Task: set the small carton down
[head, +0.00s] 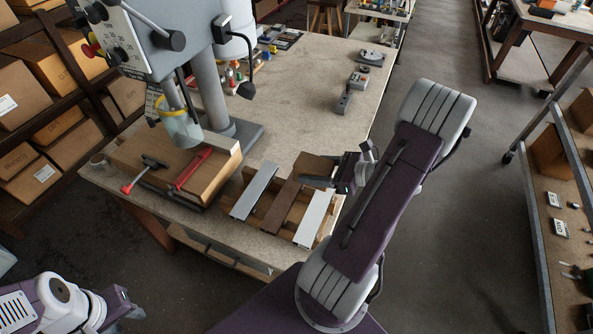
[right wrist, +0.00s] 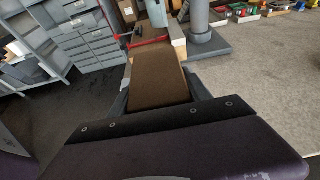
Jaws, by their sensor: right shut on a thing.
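The small carton (head: 316,166) is a plain brown box above or at the back edge of the wooden rack on the workbench. My right gripper (head: 332,181) is shut on it. In the right wrist view the carton (right wrist: 159,78) sits between the two fingers (right wrist: 160,98). I cannot tell whether its underside touches the bench or rack. My left gripper (head: 128,310) is far off at the lower left, beside the bench; its fingers are too unclear to read.
The wooden rack (head: 270,206) bears a grey profile (head: 254,190), a brown profile (head: 281,206) and a white profile (head: 315,217). A drill press (head: 208,90) and a wooden block with red clamps (head: 215,172) stand to its left. The bench (head: 310,85) is clear behind the carton.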

